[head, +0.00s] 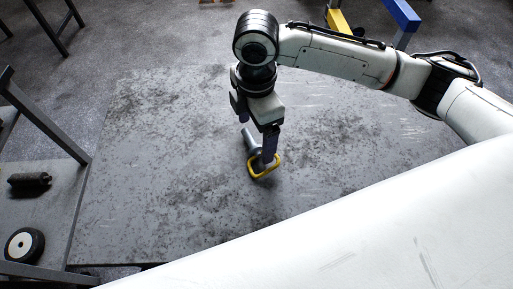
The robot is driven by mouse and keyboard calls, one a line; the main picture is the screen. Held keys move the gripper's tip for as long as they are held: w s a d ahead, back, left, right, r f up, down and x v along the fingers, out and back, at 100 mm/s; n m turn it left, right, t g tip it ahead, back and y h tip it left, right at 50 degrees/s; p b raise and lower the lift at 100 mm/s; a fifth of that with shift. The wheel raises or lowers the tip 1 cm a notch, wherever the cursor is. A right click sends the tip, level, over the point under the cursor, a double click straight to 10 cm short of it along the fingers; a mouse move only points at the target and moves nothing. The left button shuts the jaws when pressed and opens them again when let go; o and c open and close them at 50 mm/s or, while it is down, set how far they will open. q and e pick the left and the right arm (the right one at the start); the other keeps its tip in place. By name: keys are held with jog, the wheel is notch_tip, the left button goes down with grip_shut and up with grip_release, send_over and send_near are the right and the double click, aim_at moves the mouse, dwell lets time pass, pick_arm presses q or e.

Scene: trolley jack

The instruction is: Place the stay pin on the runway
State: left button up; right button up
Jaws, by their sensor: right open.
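The stay pin (249,140) has a grey metal shaft and a yellow loop handle. It is low over or on the broad, grey, stained plate (150,170), which I take to be the runway; contact is hard to tell. My right gripper (254,136) reaches down from above with its dark purple fingers apart. One finger hangs at the yellow loop and hides part of the pin; the other is higher, to the left of the shaft. Whether either finger touches the pin is unclear. My left gripper is not in view.
A dark metal frame with a shelf (52,205) stands at the left, holding a black cylindrical part (30,180) and a black-rimmed white wheel (24,245). Blue and yellow bars (402,14) stand at the top right. Much of the plate around the pin is clear.

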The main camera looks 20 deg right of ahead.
jog(key=shift+f, duration=0.5)
jog(key=shift+w+r, duration=0.1)
jog(key=c, duration=1.4)
